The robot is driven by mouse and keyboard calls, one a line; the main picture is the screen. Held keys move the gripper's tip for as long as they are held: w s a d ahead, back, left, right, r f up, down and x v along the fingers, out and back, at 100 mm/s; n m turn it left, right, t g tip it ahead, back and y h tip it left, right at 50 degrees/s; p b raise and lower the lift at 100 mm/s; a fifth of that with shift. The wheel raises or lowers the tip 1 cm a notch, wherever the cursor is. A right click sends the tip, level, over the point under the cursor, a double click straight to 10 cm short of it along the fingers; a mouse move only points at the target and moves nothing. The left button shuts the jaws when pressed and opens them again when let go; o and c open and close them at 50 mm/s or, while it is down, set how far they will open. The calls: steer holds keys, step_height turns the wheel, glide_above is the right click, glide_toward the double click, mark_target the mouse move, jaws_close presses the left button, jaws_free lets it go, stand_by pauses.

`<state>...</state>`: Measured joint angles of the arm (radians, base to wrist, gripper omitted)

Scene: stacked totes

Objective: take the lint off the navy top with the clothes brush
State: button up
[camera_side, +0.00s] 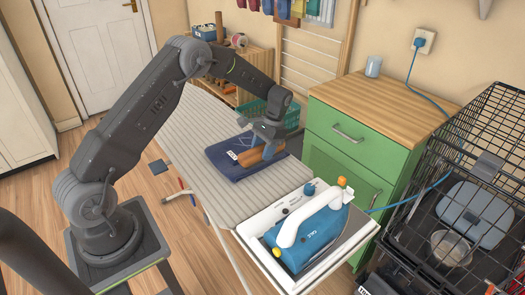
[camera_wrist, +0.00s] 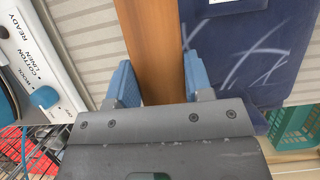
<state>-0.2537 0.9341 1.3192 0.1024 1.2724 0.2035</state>
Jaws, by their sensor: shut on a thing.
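The navy top (camera_side: 228,165) lies folded flat on the striped ironing board (camera_side: 185,125). In the wrist view the navy top (camera_wrist: 235,80) shows several pale, crossing lint streaks and a white patch at its upper edge. My gripper (camera_side: 266,133) is over the top's right part, its blue fingers shut on the brown wooden clothes brush (camera_side: 252,158). In the wrist view the brush (camera_wrist: 158,40) runs between the fingers of my gripper (camera_wrist: 158,82), along the top's left edge. Its bristles are hidden, and I cannot tell whether they touch the cloth.
A blue and white iron (camera_side: 312,232) sits on the white rest (camera_side: 265,215) at the board's near end. A green cabinet (camera_side: 345,150) stands close on the right, with a teal basket (camera_side: 250,112) behind the board. A black wire crate (camera_side: 470,150) is far right. The board's left part is clear.

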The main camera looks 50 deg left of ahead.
steer(key=shift+f, duration=0.6)
steer(key=shift+a+r, duration=0.1)
steer(key=shift+a, duration=8.05)
